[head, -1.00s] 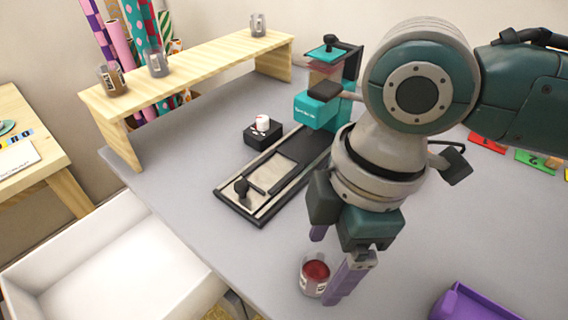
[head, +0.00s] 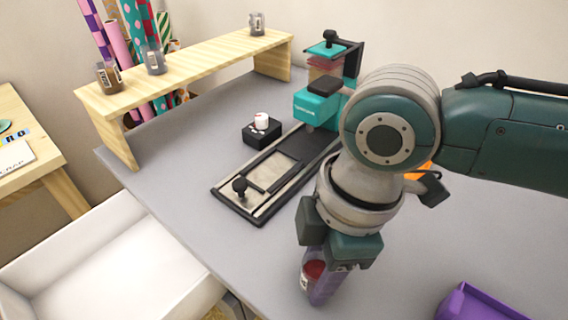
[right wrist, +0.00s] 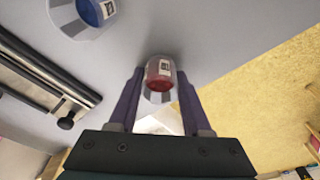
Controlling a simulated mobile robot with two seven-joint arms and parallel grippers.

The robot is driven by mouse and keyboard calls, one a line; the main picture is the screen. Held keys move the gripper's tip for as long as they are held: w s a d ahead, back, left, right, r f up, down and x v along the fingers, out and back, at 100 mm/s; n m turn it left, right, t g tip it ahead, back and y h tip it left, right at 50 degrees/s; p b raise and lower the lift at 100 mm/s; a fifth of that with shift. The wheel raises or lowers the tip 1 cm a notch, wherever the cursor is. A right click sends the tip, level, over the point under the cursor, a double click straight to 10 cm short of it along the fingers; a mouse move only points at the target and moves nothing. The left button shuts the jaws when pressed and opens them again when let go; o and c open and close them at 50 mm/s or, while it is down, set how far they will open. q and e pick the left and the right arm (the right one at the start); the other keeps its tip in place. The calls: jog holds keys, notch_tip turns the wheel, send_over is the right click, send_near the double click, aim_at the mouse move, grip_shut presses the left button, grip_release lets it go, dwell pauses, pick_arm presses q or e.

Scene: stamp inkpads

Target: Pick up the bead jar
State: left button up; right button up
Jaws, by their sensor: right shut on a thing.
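The bead jar (head: 312,270) is a clear jar with red contents and a label, near the front edge of the grey table. My right gripper (head: 318,284) reaches down over it, its purple fingers on either side. In the right wrist view the jar (right wrist: 159,84) sits between the two fingertips, and the gripper is shut on it. The fingers partly hide the jar in the head view. I cannot tell any gap between jar and table. My left gripper is not in view.
A second jar with blue contents (right wrist: 93,12) shows in the right wrist view. A black-railed stamping machine (head: 262,178) stands behind the gripper. A purple tray (head: 480,302) lies front right, a white bin (head: 120,262) left. Several jars stand on a wooden riser (head: 190,68).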

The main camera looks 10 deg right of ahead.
grip_shut()
